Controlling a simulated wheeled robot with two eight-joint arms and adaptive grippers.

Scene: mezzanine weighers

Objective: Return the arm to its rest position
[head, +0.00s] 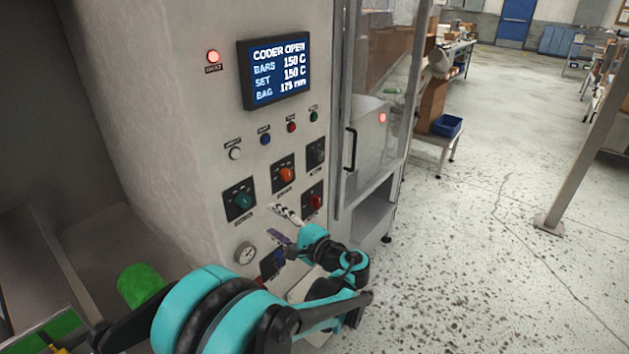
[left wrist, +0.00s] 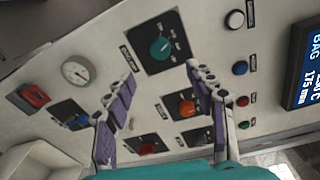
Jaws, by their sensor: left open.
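My left arm (head: 215,310), teal and black, reaches from the bottom of the head view toward a grey control panel (head: 190,110). Its left gripper (head: 280,238) is open in front of the lower part of the panel. In the left wrist view the two purple-padded fingers (left wrist: 163,82) are spread, with nothing between them but panel. A teal knob (left wrist: 162,48) and an orange knob (left wrist: 186,106) show beyond the fingers. I cannot tell whether a fingertip touches the panel. My right gripper is not in view.
The panel carries a lit display (head: 275,73) reading "CODER OPEN", a glowing red lamp (head: 213,56), a gauge (head: 245,253) and several buttons. A clear door with a black handle (head: 350,150) stands to the right. A green round object (head: 138,284) is at lower left. The right floor is open, except for a post (head: 590,130).

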